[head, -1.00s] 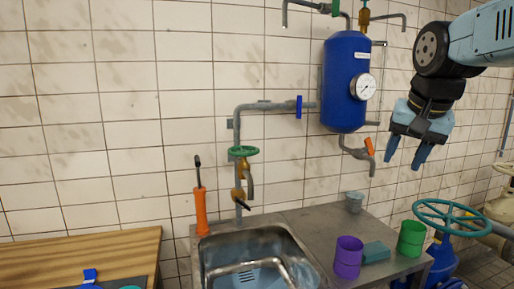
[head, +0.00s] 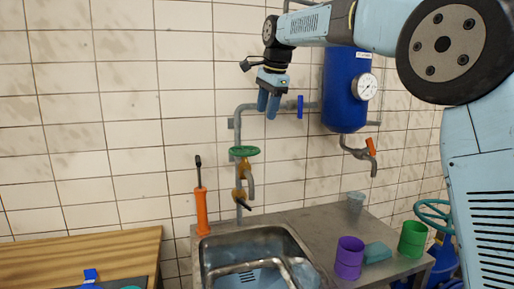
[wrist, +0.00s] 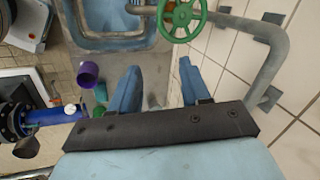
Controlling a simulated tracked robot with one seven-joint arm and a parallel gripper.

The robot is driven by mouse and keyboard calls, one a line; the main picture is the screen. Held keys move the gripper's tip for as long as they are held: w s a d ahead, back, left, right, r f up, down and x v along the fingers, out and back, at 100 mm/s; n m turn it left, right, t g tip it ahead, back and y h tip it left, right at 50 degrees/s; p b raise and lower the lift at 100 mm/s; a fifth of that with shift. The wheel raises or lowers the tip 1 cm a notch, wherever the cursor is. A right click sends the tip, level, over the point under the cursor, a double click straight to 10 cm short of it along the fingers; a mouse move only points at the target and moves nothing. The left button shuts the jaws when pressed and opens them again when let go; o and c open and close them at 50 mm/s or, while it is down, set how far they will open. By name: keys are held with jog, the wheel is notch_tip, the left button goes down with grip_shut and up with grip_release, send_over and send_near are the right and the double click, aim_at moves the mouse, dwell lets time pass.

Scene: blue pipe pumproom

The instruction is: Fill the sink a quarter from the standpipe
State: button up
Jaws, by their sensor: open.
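The standpipe's green handwheel (head: 243,151) sits on a brass tap with a grey down-turned spout (head: 251,188), above the back of the sink. The metal sink (head: 205,252) is below; I cannot tell whether water is in it. My gripper (head: 268,116) is open and empty, pointing down, above and slightly right of the handwheel in the head view. In the wrist view the open fingers (wrist: 160,72) are apart with nothing between them. The handwheel (wrist: 181,18) is beyond the right finger, and the sink (wrist: 113,42) lies at the top.
A blue tank (head: 343,95) with a gauge hangs right, partly hidden by my arm. A purple cup (head: 349,258), green cup (head: 412,239), teal sponge (head: 377,253) and grey cup (head: 355,203) stand on the counter. An orange-handled tool (head: 201,210) stands at the sink's back left.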

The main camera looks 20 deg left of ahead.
aim_at(256, 152)
jog(key=x, duration=0.4)
jog(key=a+x, duration=0.1)
jog(key=x, duration=0.9)
jog(key=shift+w+a, duration=0.1)
jog(key=shift+a, duration=0.1)
jog(key=shift+c, duration=0.2)
grip_shut()
